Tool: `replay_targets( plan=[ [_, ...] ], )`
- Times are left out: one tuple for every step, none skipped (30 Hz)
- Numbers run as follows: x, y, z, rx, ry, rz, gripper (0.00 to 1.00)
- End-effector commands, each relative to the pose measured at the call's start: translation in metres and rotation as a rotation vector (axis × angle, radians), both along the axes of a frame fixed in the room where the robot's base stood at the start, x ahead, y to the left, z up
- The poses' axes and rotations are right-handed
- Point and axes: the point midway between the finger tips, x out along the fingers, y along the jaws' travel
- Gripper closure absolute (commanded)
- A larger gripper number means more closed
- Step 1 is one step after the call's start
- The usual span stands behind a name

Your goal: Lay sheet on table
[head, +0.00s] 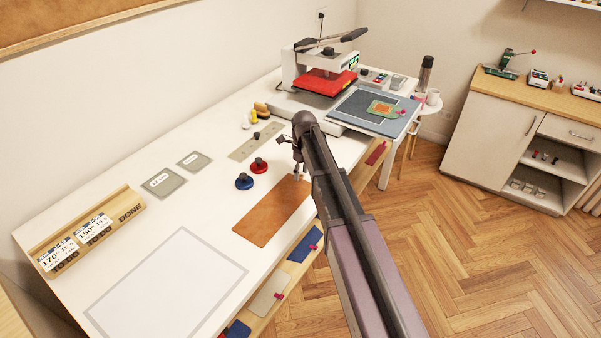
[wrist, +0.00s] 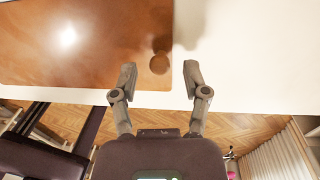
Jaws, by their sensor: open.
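A brown sheet (head: 270,214) lies flat on the white table (head: 215,215) close to its front edge. It fills the upper left of the wrist view (wrist: 70,45). A round brown knob (wrist: 160,63) shows at the sheet's right edge there. My gripper (head: 298,172) is at the sheet's far end in the head view. In the wrist view my gripper (wrist: 160,80) is open and empty, with the knob just beyond and between its fingertips. I cannot tell its exact height. My arm hides part of the table edge in the head view.
A grey-outlined rectangle (head: 165,285) on the near table is bare. Red (head: 259,165) and blue (head: 244,181) knobbed pieces stand behind the sheet. A heat press (head: 325,75) is at the far end. Coloured sheets with pink tabs (head: 305,244) lie on a shelf below.

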Motion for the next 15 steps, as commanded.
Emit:
replay_targets(
  plan=[
    [0.001,0.0,0.008,0.0,0.0,0.0,0.4],
    [0.001,0.0,0.01,0.0,0.0,0.0,0.4],
    [0.001,0.0,0.014,0.0,0.0,0.0,0.4],
    [0.001,-0.001,0.016,0.0,0.0,0.0,0.4],
    [0.001,-0.001,0.019,0.0,0.0,0.0,0.4],
    [0.002,-0.001,0.022,0.0,0.0,0.0,0.4],
    [0.002,-0.001,0.025,0.0,0.0,0.0,0.4],
    [0.002,-0.001,0.027,0.0,0.0,0.0,0.4],
    [0.002,-0.001,0.03,0.0,0.0,0.0,0.4],
    [0.003,-0.001,0.033,0.0,0.0,0.0,0.4],
    [0.003,-0.002,0.035,0.0,0.0,0.0,0.4],
    [0.003,-0.002,0.039,0.0,0.0,0.0,0.4],
    [0.003,-0.002,0.041,0.0,0.0,0.0,0.4],
    [0.004,-0.002,0.044,0.0,0.0,0.0,0.4],
    [0.004,-0.002,0.047,0.0,0.0,0.001,0.4]
  ],
)
